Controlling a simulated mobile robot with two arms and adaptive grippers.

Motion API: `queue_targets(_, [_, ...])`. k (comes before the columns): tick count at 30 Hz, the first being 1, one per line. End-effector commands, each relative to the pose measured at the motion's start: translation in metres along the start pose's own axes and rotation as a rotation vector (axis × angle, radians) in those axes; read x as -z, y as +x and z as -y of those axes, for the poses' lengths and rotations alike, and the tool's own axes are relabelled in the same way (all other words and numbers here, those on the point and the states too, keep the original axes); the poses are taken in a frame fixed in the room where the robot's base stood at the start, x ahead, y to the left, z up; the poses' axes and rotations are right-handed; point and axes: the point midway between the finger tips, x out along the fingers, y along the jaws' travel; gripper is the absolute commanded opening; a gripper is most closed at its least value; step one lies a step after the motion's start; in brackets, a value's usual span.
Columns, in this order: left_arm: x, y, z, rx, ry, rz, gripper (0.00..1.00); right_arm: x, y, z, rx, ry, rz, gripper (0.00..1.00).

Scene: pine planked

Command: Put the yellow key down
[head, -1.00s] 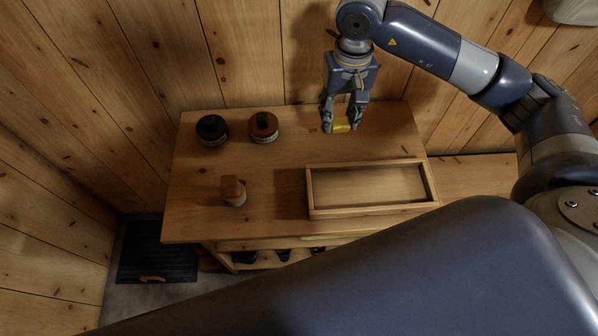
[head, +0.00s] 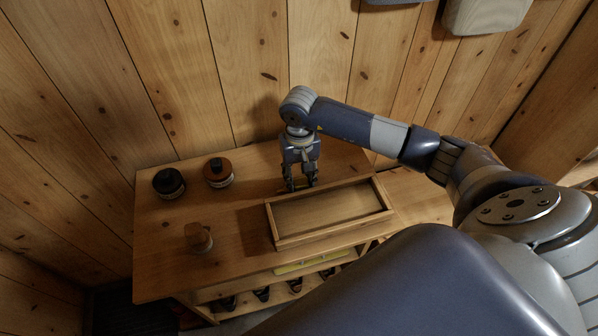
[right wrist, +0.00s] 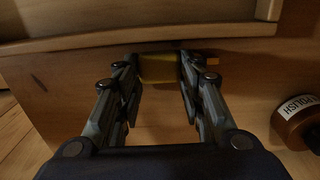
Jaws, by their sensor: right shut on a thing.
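My right gripper (head: 301,186) is low over the table, just behind the wooden tray. It points down. In the right wrist view, its two fingers (right wrist: 160,78) are closed on the yellow key (right wrist: 158,68), which shows as a yellow block between the fingertips. The key is close to the tabletop; I cannot tell whether it touches it. In the head view the fingers hide most of the key. My left gripper is out of view.
The shallow tray (head: 272,226) lies in front of the gripper. A black-lidded jar (head: 168,183), a brown-lidded jar (head: 218,172) and a wooden-brown object (head: 198,238) stand on the left of the table (head: 160,268). Bare tabletop lies between them and the tray. A plank wall rises behind.

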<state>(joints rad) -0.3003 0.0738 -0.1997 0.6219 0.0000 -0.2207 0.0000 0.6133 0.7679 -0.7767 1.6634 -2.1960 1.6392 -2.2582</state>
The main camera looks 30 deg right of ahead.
Motion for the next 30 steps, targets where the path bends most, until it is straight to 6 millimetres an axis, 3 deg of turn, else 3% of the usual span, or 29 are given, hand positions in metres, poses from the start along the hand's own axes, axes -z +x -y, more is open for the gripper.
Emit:
queue_targets(4, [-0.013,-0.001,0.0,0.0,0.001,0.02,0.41,0.001,0.003,0.0,0.001,-0.001,-0.004,0.12])
queue_targets(12, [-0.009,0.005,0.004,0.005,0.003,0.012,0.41,0.001,0.008,0.0,0.001,0.0,-0.003,0.12])
queue_targets(13, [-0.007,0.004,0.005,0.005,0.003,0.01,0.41,0.001,0.006,0.0,0.001,0.0,-0.003,0.43])
queue_targets(15, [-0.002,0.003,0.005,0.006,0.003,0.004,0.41,0.001,0.005,0.0,0.001,0.0,-0.003,0.56])
queue_targets(25, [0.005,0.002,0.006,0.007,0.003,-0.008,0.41,0.001,0.005,0.0,0.001,0.0,-0.002,0.56])
queue_targets(30, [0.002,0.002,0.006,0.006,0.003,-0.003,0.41,0.002,-0.005,0.0,0.001,-0.001,-0.006,0.56])
